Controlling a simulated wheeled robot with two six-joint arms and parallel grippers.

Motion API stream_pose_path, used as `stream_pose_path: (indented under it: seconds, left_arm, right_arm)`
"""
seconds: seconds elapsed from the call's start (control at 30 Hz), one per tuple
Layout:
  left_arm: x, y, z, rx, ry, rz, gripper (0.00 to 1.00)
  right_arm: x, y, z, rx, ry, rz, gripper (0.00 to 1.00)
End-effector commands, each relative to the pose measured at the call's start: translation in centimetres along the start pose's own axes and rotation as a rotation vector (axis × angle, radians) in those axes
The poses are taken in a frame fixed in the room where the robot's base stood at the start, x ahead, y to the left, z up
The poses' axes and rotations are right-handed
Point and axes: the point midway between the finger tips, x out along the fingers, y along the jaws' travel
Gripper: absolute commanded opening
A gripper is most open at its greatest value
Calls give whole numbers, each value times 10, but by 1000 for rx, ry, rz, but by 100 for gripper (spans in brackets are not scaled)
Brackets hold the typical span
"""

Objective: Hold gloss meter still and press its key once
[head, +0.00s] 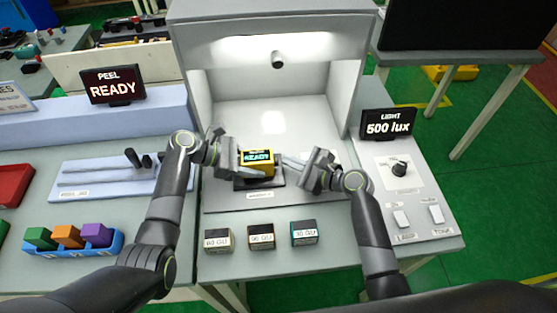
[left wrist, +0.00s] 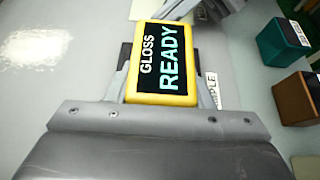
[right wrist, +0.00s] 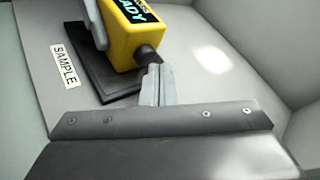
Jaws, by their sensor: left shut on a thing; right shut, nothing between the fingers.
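The gloss meter (head: 256,157) is a yellow block with a dark screen reading READY, and it sits on a dark sample plate (head: 268,183) in the booth. My left gripper (head: 243,166) is shut on it from the left. In the left wrist view, the meter (left wrist: 163,60) lies between the two fingers, its screen reading GLOSS READY. In the right wrist view, a dark round key (right wrist: 148,55) sticks out of the meter's side. My right gripper (right wrist: 155,75) is shut and empty, its tips close by the key. I cannot tell whether they touch.
Several labelled gloss blocks (head: 261,236) stand in front of the booth. A LIGHT display (head: 388,123) reads 500 lux above a panel with a knob (head: 399,168) and switches at right. A PEEL display (head: 113,85) reads READY at left. A blue tray (head: 75,243) holds coloured blocks.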

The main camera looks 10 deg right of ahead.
Motion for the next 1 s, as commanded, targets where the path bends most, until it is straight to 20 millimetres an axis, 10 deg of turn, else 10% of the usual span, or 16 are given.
stream_pose_path:
  seconds: [1.0]
  left_arm:
    - [0,0,-1,-1,1,0,34]
  right_arm:
    - [6,4,4,0,0,0,0]
